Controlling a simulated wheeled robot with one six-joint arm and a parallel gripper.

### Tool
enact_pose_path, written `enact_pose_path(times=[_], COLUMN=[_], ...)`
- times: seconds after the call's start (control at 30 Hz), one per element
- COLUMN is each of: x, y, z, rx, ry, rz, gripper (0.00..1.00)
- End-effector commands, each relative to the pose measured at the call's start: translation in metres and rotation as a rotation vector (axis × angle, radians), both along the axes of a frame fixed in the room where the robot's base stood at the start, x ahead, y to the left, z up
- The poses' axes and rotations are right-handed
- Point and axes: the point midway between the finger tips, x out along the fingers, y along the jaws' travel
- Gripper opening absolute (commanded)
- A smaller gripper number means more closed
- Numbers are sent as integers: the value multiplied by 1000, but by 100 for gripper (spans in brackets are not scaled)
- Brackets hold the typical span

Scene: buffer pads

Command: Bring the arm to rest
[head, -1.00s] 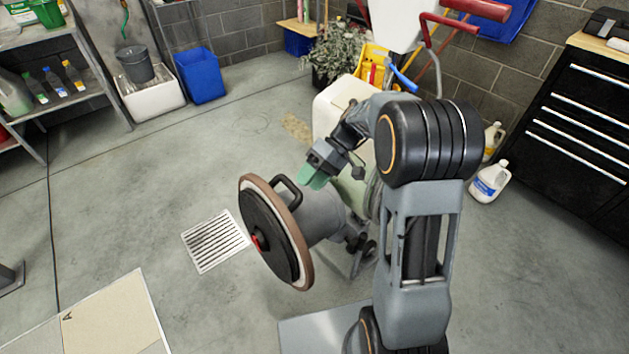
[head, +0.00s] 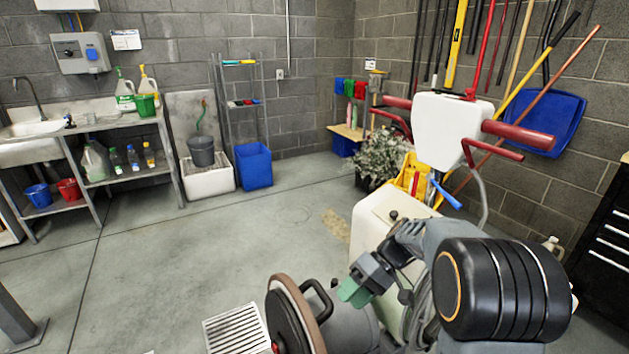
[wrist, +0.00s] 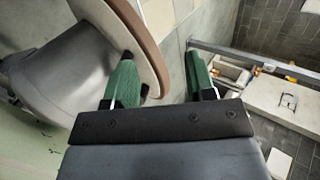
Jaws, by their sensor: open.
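My gripper (head: 352,292) has green fingers and shows in the head view in front of the floor machine's white tank.
A floor drain (head: 235,330) is left of the pad. A shelf with a sink (head: 30,130), a blue bin (head: 253,166) and a plant (head: 378,160) line the back. A black drawer cabinet (head: 610,240) is at right. The middle floor is clear.

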Motion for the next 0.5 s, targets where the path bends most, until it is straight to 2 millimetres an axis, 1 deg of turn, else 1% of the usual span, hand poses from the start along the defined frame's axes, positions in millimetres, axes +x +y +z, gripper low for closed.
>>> enact_pose_path(times=[0.07,0.1,0.17,0.2,0.27,0.37,0.47,0.5], x=[2,-1,-7,-13,-25,-43,-59,-66], y=[-4,-7,-14,-20,-28,-38,-48,-51], z=[-8,-16,-28,-30,-20,2,35,51], rx=[-59,-106,-192,-263,-378,-532,-659,-700], ry=[29,58,98,110,106,60,-28,-74], rz=[-50,-80,-133,-172,-232,-315,-391,-420], gripper=[50,50,50,50,50,50,50,50])
